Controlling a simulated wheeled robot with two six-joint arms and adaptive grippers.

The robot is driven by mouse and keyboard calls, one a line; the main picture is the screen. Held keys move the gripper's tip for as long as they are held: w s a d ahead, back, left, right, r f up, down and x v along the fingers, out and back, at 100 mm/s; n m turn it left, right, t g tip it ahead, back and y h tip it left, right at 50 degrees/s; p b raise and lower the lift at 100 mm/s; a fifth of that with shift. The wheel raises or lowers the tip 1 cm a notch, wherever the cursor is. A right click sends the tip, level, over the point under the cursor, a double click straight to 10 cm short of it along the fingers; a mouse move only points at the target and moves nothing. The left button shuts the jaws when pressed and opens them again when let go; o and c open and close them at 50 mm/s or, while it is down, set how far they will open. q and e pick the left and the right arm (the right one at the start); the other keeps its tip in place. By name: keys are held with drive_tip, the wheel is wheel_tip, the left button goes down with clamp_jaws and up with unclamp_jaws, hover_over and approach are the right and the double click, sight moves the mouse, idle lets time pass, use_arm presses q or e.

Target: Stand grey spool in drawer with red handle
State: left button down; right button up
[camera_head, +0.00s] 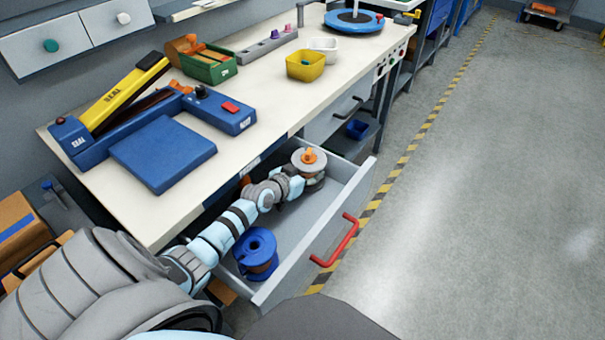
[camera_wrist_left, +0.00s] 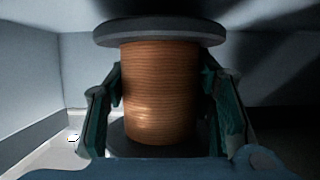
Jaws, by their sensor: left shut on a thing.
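The drawer (camera_head: 338,232) with the red handle (camera_head: 338,240) is pulled open below the workbench. My right gripper is not in view.
A blue spool (camera_head: 256,251) stands in the near part of the drawer. Between the two spools the drawer floor is bare. The bench above carries a blue and yellow sealer (camera_head: 160,125), a yellow bin (camera_head: 306,65) and a green box (camera_head: 208,65). Open floor lies right.

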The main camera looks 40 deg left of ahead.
use_arm(q)
drive_tip(key=shift+a+b, duration=0.45)
drive_tip(key=shift+a, duration=0.6)
drive_tip(key=shift+f, duration=0.55)
drive_tip(key=shift+b, duration=0.3)
drive_tip(key=shift+f, duration=0.2)
drive_tip(key=c, duration=0.7)
unclamp_jaws()
